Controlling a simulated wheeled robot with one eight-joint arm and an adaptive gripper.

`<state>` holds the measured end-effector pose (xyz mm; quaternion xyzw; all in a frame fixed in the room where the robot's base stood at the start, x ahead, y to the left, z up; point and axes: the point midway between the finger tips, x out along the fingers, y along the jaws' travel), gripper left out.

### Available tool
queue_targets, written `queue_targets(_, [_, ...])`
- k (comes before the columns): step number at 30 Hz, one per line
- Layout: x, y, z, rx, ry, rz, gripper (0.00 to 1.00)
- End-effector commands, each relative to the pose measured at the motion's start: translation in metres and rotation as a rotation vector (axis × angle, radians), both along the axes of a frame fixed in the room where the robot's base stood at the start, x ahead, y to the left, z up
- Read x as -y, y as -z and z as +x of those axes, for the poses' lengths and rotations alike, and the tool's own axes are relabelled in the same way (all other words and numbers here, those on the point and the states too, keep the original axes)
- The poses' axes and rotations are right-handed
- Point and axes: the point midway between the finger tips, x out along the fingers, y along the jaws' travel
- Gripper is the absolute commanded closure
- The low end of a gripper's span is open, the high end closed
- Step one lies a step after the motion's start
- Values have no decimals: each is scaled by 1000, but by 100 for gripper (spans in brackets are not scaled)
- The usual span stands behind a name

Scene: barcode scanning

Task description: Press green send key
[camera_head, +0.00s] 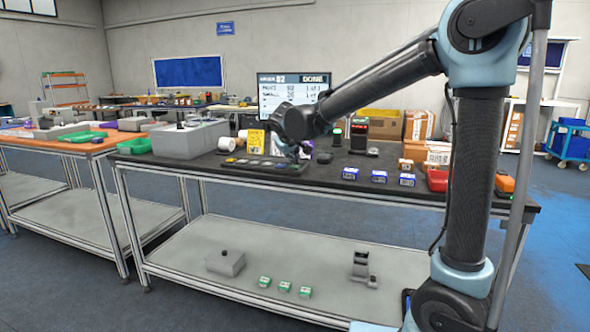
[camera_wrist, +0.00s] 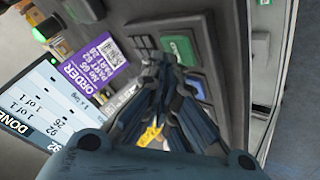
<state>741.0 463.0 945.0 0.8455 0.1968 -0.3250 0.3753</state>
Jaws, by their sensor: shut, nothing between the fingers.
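The green send key (camera_wrist: 180,50) shows in the wrist view on a dark key panel, with a blue key (camera_wrist: 195,88) beside it and a grey key (camera_wrist: 143,43) on the other side. My gripper (camera_wrist: 158,62) is shut and empty, with its tips near the lower left edge of the green key. I cannot tell whether they touch it. In the head view my gripper (camera_head: 297,154) is over the right part of the key panel (camera_head: 262,166) on the black table. The green key is too small to tell apart there.
A monitor (camera_head: 291,92) reading DONE stands behind the panel. A purple order card (camera_wrist: 95,58) and a yellow card (camera_head: 256,141) are close by. A grey box (camera_head: 182,139) is to the left. Blue-and-white boxes (camera_head: 379,177) and a black device (camera_head: 358,137) are to the right.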

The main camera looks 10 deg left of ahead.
Motion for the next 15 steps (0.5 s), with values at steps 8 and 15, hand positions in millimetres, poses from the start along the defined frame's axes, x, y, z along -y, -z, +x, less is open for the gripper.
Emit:
queue_targets(8, [0,3,0,0,0,0,100])
queue_targets(15, [0,5,0,0,0,0,100])
